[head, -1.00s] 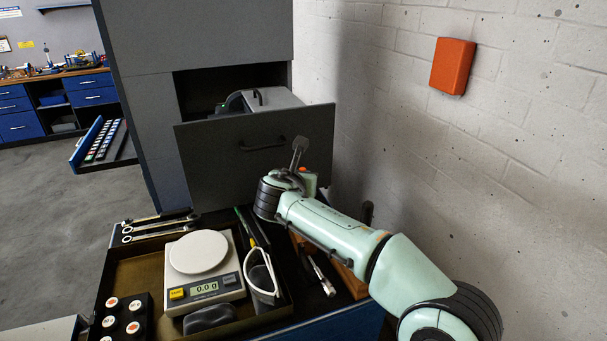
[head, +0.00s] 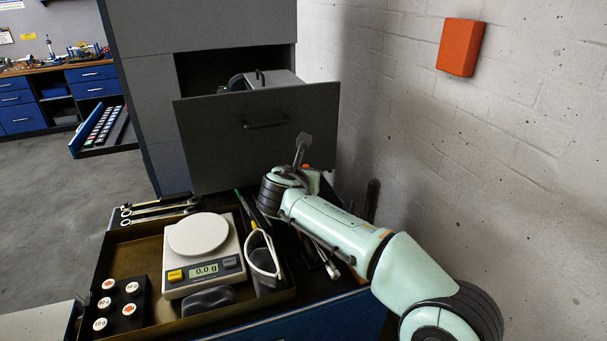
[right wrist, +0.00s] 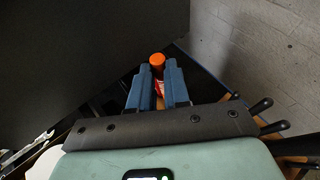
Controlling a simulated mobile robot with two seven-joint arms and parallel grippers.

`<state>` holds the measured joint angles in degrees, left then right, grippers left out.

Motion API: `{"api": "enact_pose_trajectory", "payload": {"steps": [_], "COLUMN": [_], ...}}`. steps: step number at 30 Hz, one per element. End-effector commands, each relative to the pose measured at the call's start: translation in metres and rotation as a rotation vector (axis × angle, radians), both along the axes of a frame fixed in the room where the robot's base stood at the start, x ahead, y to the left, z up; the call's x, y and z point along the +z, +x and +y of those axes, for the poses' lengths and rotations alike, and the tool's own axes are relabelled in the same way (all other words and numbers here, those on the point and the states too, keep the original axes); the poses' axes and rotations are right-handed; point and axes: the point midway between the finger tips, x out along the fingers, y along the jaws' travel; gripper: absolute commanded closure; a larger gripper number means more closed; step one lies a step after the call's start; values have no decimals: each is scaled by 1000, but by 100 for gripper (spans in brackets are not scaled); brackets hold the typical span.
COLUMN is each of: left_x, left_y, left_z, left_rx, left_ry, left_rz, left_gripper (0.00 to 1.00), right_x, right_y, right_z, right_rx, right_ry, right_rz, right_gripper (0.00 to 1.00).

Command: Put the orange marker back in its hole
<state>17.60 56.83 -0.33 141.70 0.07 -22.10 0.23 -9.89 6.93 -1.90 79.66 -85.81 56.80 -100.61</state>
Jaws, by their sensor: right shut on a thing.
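My right gripper (right wrist: 158,82) is shut on the orange marker, with one blue finger on each side. The marker's round orange end (right wrist: 157,59) sticks out beyond the fingertips in the right wrist view, and its lower part is mostly hidden between them. In the head view a small orange tip (head: 306,167) shows beside my right wrist, in front of the open drawer. A wooden holder (right wrist: 284,146) with several dark handles in it is at the right of the right wrist view. I cannot make out the marker's hole. My left gripper is not in view.
A grey cabinet drawer (head: 225,135) stands open behind my wrist. A brick wall (head: 520,180) bounds the right side.

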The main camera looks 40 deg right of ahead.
Motion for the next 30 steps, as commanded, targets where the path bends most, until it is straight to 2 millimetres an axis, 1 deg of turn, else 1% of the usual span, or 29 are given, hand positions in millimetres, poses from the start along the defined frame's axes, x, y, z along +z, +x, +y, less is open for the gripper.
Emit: {"api": "enact_pose_trajectory", "payload": {"steps": [17, 29, 30], "left_x": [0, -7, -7], "left_y": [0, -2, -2], "left_z": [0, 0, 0], "left_rx": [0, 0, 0], "left_ry": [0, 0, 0], "left_rz": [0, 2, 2], "left_gripper": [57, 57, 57], "right_x": [-5, -16, -16], "right_y": [-1, -1, -1], "right_z": [0, 0, 0], "right_rx": [0, -1, -1], "right_ry": [0, 0, 1], "right_rz": [0, 0, 1], "right_gripper": [100, 100, 77]}}
